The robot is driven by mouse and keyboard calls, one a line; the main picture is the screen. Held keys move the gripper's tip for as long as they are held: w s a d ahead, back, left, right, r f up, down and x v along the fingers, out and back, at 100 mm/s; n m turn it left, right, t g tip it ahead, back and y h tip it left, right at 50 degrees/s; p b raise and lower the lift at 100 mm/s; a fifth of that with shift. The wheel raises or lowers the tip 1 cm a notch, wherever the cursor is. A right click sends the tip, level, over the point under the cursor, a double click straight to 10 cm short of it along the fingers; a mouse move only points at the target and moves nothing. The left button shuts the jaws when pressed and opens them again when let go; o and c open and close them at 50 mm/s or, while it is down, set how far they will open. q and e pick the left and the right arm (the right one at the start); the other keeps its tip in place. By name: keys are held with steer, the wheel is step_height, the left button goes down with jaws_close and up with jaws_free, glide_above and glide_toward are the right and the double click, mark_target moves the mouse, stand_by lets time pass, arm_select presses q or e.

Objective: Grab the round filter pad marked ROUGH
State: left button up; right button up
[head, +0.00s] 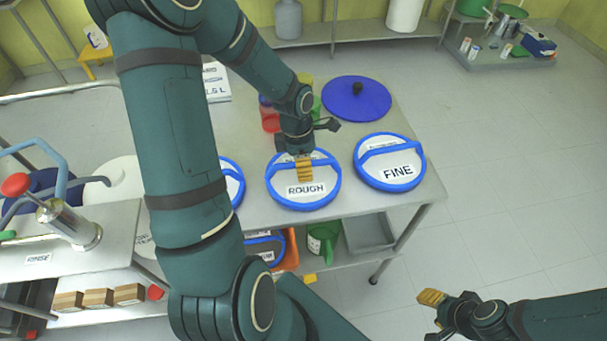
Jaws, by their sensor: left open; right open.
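The round filter pad marked ROUGH (304,190) lies on the metal table, white with a blue rim and a blue bar handle across it. My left gripper (305,170) is open, its yellow fingers pointing down over the middle of this pad and its handle. The fingers hide part of the handle, and I cannot tell whether they touch it. My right gripper (431,299) is open and empty at the lower right, over the floor and away from the table.
A similar pad marked FINE (398,172) lies just right of ROUGH. Another blue-rimmed pad (235,187) lies to the left, mostly behind my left arm. A blue round lid (356,98) and a red container (269,121) stand behind.

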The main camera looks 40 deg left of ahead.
arm_select(q)
jaws_close()
stand_by(0.5)
